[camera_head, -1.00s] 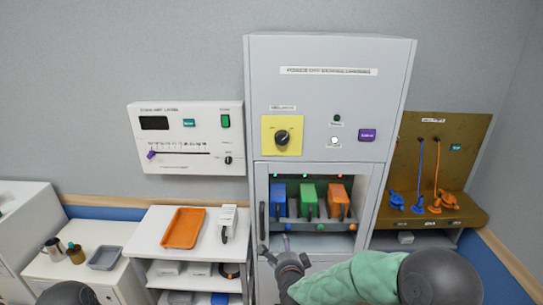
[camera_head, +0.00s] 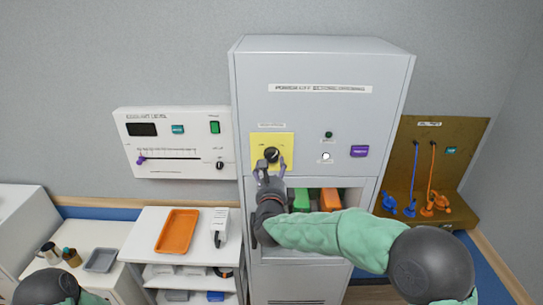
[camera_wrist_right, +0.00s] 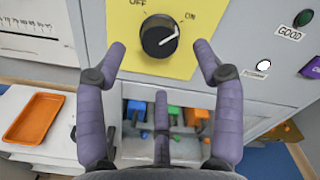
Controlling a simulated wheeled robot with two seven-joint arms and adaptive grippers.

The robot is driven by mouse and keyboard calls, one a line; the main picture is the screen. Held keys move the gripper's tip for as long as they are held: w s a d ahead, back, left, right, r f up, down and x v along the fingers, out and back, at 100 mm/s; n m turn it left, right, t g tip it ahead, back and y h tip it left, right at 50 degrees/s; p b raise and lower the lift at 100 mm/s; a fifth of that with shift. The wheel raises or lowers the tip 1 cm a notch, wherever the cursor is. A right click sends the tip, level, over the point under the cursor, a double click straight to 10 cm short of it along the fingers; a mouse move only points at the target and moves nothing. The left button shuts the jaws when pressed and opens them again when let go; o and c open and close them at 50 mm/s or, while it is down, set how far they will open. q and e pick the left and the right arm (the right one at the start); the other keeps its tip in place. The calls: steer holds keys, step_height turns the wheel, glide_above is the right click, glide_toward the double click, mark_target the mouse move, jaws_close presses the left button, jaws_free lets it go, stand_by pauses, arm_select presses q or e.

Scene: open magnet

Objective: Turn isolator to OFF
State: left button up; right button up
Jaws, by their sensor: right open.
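The isolator is a round black knob (camera_head: 271,155) on a yellow plate (camera_head: 287,143) on the grey cabinet front. In the right wrist view the knob (camera_wrist_right: 159,36) has a white mark pointing up and right, toward the ON label (camera_wrist_right: 190,16); the OFF label (camera_wrist_right: 138,3) is at upper left. My right gripper (camera_head: 269,168) is just below the knob in the head view. In the right wrist view its purple fingers (camera_wrist_right: 159,50) are spread, open and empty, on either side of the knob with gaps. Only part of my left arm shows; its gripper is out of view.
Below the plate is an open bay with coloured blocks, a green one (camera_head: 301,199) and an orange one (camera_head: 330,198). A purple button (camera_head: 359,151) and a white button (camera_head: 325,156) are to the right. A wall panel (camera_head: 188,154) hangs at left.

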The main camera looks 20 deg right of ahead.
mark_target(272, 159)
steer(key=p+x, duration=0.1)
steer(key=x, duration=0.4)
steer(key=shift+w+d+p, duration=0.2)
steer(key=shift+w+p, duration=0.1)
steer(key=shift+w, duration=0.25)
steer(key=c, duration=1.1)
